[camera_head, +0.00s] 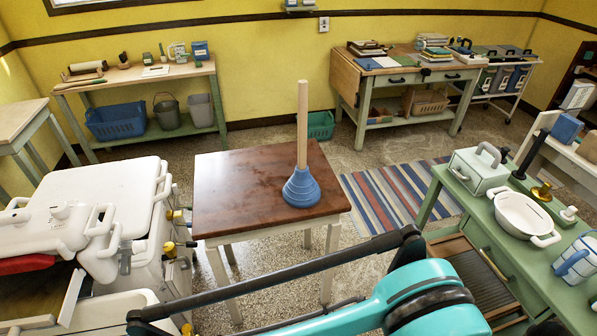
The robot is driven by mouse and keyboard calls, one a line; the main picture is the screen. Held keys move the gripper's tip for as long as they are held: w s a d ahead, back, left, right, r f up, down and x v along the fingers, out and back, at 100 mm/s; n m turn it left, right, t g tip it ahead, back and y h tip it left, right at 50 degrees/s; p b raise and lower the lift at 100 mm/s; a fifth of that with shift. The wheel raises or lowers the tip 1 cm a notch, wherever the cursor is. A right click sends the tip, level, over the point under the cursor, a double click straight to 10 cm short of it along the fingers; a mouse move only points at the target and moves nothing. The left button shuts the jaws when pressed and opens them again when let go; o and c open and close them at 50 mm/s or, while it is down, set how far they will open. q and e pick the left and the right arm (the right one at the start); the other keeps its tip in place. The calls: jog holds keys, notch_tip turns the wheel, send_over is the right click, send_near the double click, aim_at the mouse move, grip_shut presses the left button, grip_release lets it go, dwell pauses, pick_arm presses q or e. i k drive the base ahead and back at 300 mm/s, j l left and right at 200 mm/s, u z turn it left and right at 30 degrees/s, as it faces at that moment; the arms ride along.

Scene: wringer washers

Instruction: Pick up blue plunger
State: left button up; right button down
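The blue plunger (301,187) stands upright on the small brown-topped table (230,190) in the middle of the head view. Its ribbed blue cup rests on the tabletop towards the right side, and its long pale wooden handle (302,120) points up. Nothing touches it. A teal and black part of one of my arms crosses the bottom of the view in front of the table. Neither gripper's fingertips show.
A white wringer washer (90,220) stands left of the table. A green counter (480,225) at right holds a white pot (523,215) and other items. Benches line the back wall. A striped rug (395,190) lies on open floor right of the table.

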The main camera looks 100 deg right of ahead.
aim_at(301, 190)
jog(key=z, duration=0.4)
jog(key=k+z, duration=0.1)
jog(key=z, duration=0.3)
jog(key=k+z, duration=0.1)
jog(key=z, duration=0.7)
jog(key=i+j+z, duration=0.15)
jog(key=z, duration=1.7)
jog(key=l+u, duration=0.15)
jog(key=u, duration=0.2)
jog(key=k+l+u, duration=0.1)
jog(key=u, duration=0.25)
jog(key=k+l+u, duration=0.1)
jog(key=u, duration=0.25)
jog(key=l+u, duration=0.1)
jog(key=u, duration=1.45)
jog(key=z, duration=2.35)
